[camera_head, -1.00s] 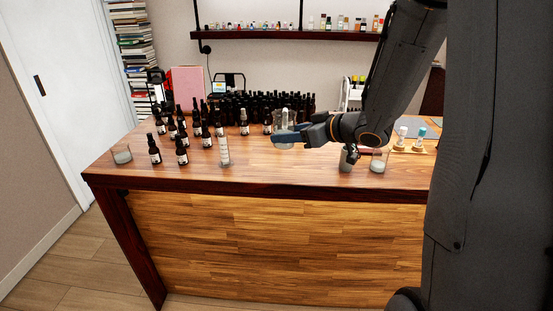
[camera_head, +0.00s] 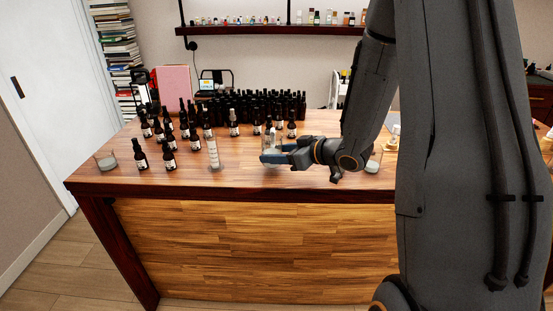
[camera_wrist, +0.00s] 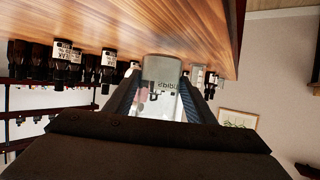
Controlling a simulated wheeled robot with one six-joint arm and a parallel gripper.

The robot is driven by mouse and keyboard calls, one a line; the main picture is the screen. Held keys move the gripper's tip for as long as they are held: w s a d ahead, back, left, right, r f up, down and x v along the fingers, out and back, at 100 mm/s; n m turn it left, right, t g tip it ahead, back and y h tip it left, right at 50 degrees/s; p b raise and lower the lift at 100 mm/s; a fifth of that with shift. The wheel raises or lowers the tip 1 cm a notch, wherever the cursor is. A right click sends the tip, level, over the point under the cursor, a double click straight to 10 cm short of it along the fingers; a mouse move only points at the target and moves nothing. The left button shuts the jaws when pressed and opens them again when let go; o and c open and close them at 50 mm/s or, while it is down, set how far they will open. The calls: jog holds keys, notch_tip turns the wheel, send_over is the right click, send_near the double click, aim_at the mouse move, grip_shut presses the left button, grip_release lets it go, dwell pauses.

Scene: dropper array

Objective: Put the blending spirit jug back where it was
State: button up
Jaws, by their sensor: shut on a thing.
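The blending spirit jug (camera_head: 271,142) is a clear glass vessel, held upright over the middle of the wooden table (camera_head: 240,183). My gripper (camera_head: 272,157) is shut on it from the right, with dark fingers along its sides. In the wrist view, which is upside down, the jug (camera_wrist: 160,80) sits between the two fingers with part of its printed label showing. Its base is close to the tabletop; I cannot tell whether it touches.
A tall graduated cylinder (camera_head: 214,153) stands left of the jug. Several dark dropper bottles (camera_head: 140,155) and a glass beaker (camera_head: 106,161) are further left. Dense dark bottles (camera_head: 255,106) fill the back. Another beaker (camera_head: 373,162) stands right, partly behind my arm. The front strip is clear.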

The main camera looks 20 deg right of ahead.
jog(key=shift+f, duration=1.05)
jog(key=shift+f, duration=0.1)
jog(key=o, duration=1.2)
